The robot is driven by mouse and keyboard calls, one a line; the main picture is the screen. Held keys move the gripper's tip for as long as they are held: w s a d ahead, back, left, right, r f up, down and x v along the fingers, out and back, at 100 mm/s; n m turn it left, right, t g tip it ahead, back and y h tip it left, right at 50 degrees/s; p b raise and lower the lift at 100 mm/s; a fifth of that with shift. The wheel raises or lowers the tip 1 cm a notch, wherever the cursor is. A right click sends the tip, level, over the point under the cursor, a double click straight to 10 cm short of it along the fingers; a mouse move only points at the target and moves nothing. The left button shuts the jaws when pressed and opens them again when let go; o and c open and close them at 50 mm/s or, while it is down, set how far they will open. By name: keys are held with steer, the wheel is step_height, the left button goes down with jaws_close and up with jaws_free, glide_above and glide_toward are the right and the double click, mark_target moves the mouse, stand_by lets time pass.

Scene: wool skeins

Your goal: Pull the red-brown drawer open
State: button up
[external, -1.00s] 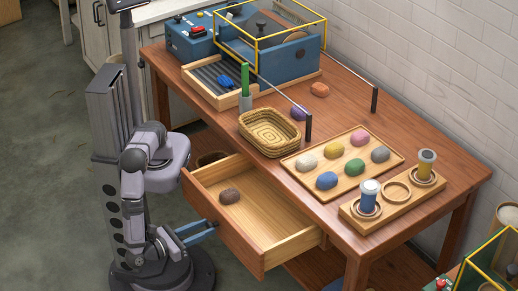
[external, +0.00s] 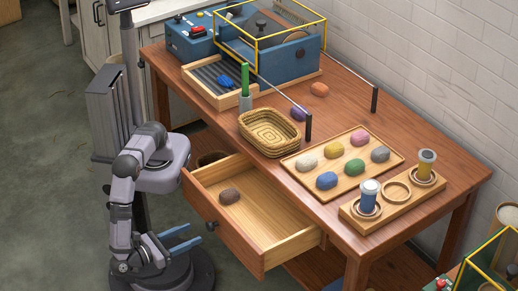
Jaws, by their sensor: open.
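The red-brown drawer (external: 233,249) stands pulled out from under the table, and its pale wooden inside shows. The drawer's dark round knob (external: 212,225) shows on the front panel. My gripper (external: 196,236) is at the lower left, in front of the drawer. Its two blue fingers are apart with nothing between them. The fingertips are close to the knob but appear clear of it.
On the table (external: 185,118) are a woven basket (external: 243,128), a wooden tray (external: 294,165) of several coloured skeins and a rack (external: 348,214) with two spools. A blue machine (external: 290,62) stands at the back. Open floor lies left of my arm.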

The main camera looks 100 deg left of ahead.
steer(key=shift+s+d, duration=0.5)
steer(key=shift+s, duration=0.05)
step_height(320, 180, up, 12)
steer(key=w+a+p, duration=0.1)
steer(key=a+p, duration=0.1)
steer(key=p, duration=1)
steer(key=g+h+p, duration=0.1)
steer(key=g+h, duration=0.2)
glide_toward(208, 227)
steer(key=w+a, duration=0.1)
steer(key=shift+f+p+x, duration=0.1)
steer(key=shift+p+x, duration=0.3)
steer(key=shift+x, duration=1.5)
steer(key=shift+f+p+x, duration=0.15)
steer(key=shift+p+x, duration=0.2)
steer(key=shift+x, duration=1.5)
